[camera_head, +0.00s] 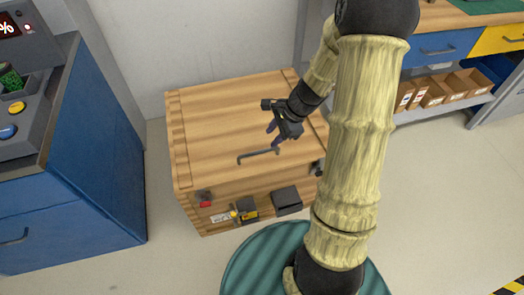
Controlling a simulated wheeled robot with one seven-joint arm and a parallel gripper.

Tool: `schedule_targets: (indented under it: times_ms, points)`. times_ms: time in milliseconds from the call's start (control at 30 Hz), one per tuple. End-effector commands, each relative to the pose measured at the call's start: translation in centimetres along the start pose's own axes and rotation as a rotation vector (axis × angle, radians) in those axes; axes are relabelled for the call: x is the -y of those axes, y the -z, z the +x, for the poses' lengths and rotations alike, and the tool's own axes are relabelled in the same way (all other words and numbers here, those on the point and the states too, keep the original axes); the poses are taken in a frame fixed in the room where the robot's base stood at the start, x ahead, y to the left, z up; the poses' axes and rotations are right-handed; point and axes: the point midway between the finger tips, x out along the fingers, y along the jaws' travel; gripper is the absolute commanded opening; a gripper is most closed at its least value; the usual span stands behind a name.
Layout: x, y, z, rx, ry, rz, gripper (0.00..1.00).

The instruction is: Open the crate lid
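The wooden crate (185,199) stands on the floor in the middle of the view. Its lid (215,120) lies flat and closed on top. A dark grey bar handle (258,156) is fixed to the lid near its front edge. My gripper (273,135) is over the lid, just behind the right end of the handle and apart from it. Its two dark fingers look spread, with nothing between them. The crate's front carries a red-and-black latch (204,199), a yellow-and-black part (245,212) and a dark box (287,200).
A blue cabinet (95,160) with a control panel stands close on the left. A workbench with blue and yellow drawers (435,48) and a shelf of cardboard bins (450,88) is at the back right. A white wall is behind the crate. Floor is clear at the right.

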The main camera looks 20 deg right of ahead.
Motion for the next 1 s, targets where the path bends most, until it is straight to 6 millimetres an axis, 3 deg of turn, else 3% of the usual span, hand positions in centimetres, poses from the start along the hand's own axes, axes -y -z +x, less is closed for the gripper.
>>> schedule_targets:
  times_ms: [100, 433, 600, 867, 1000]
  points:
    - [-0.1, 0.2, 2.5, 0.002, -0.002, 0.0, 0.34]
    - [-0.1, 0.1, 8.0, 0.001, -0.001, -0.001, 0.34]
    - [0.0, 0.0, 9.1, 0.0, 0.0, -0.001, 0.34]
    - [0.0, -0.1, 9.1, 0.0, 0.0, -0.001, 0.34]
    - [0.0, -0.1, 9.1, 0.0, 0.0, -0.002, 0.11]
